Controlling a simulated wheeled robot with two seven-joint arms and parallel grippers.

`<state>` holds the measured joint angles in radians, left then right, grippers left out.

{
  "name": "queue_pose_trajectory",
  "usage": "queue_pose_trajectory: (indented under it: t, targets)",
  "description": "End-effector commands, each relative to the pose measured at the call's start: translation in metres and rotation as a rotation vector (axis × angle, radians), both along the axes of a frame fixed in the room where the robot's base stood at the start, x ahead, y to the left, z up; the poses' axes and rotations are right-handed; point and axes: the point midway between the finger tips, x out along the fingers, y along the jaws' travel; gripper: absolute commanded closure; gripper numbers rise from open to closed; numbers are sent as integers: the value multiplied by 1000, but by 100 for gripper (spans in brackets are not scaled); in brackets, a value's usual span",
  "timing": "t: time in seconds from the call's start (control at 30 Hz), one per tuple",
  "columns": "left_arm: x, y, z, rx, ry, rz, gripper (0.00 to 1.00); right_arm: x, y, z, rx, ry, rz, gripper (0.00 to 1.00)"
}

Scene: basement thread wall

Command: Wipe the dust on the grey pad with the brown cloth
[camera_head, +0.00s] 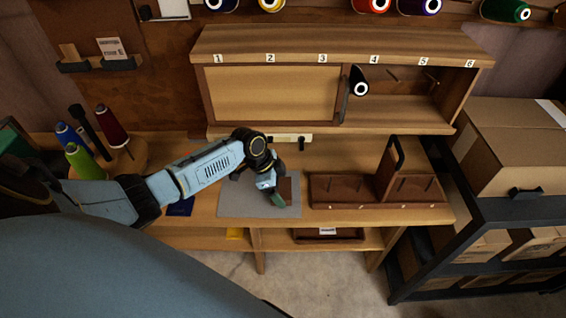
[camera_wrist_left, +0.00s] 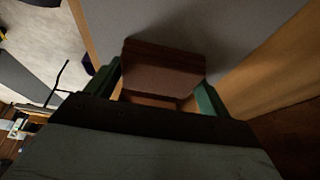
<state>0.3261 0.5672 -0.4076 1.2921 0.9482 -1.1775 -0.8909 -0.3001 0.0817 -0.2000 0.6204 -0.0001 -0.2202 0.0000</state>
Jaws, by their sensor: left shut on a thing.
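The grey pad (camera_head: 232,203) lies on the wooden bench, left of the middle of its front part. The brown cloth (camera_head: 286,186) shows at the right part of the pad, beside my left gripper (camera_head: 278,199). In the left wrist view the brown cloth (camera_wrist_left: 163,68) is a folded block between the green fingertips of my left gripper (camera_wrist_left: 160,88), which is shut on it. The grey pad (camera_wrist_left: 235,22) fills the background there. I cannot tell whether the cloth touches the pad. No dust can be made out. My right gripper is not in view.
A brown spool rack with pegs and a tall handle (camera_head: 390,170) stands just right of the pad. A numbered cabinet (camera_head: 270,95) rises behind, with a black spool (camera_head: 358,82) in it. Thread cones (camera_head: 78,158) stand at left. A black shelf with boxes (camera_head: 515,200) is at right.

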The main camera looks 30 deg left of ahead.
Motion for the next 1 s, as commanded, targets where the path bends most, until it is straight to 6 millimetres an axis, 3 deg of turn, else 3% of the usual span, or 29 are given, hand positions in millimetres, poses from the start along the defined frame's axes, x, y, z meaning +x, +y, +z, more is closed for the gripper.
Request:
queue_pose_trajectory:
  t: [0.1,0.7,1.0]
  targets:
    - [-1,1,25,2,-2,-2,37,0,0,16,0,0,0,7]
    - [-1,2,77,1,0,2,37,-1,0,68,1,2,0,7]
    - [-1,2,81,1,0,2,37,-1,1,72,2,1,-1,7]
